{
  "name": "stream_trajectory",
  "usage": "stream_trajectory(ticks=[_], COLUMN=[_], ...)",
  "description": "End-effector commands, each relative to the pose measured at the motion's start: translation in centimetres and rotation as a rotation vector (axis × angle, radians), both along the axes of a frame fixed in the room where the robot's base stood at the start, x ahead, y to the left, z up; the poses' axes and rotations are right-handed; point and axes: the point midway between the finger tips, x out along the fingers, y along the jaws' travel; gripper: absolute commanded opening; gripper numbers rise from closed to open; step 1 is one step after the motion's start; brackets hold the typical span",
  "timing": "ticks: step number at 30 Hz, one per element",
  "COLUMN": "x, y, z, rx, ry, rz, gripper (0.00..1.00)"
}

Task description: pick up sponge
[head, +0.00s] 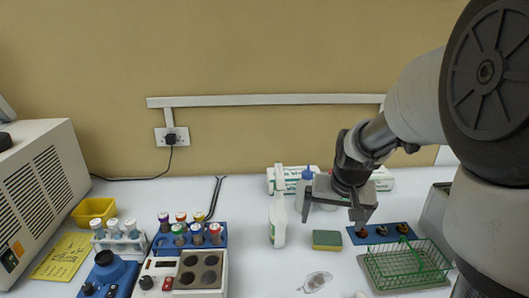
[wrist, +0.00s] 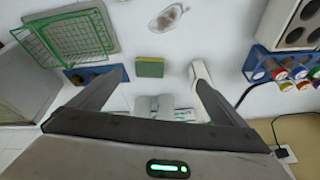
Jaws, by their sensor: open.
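The sponge (head: 327,240), green on top with a yellow side, lies flat on the white bench. It also shows in the wrist view (wrist: 150,67), between the directions of the two fingers and beyond their tips. My gripper (head: 333,217) is open and empty, above and a little behind the sponge, with its fingers spread wide and pointing down. In the wrist view my gripper (wrist: 161,80) has one finger on each side, and nothing lies between them. The sponge is apart from both fingers and unobstructed.
A white spray bottle (head: 278,218) stands just left of the sponge. A blue holder (head: 381,234) and a green wire basket (head: 405,264) are to its right. A clear dish (head: 317,281) lies in front. White boxes (head: 292,174) stand behind. A blue tube rack (head: 190,238) is farther left.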

Motion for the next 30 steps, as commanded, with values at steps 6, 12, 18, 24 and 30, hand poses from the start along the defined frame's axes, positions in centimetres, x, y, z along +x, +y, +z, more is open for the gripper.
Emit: stream_trajectory(ticks=[6, 12, 18, 24, 30], x=[4.2, 5.4, 7.0, 8.4, 9.1], y=[-3.6, -4.0, -4.2, -4.5, -4.7], z=[-2.8, -5.3, -9.5, -12.9, -14.3], rx=[-0.055, -0.061, -0.060, -0.060, -0.061], ry=[-0.021, -0.023, -0.020, -0.022, -0.024], rz=[0.063, 0.071, 0.071, 0.070, 0.070], gripper=[0.96, 0.96, 0.96, 0.96, 0.96])
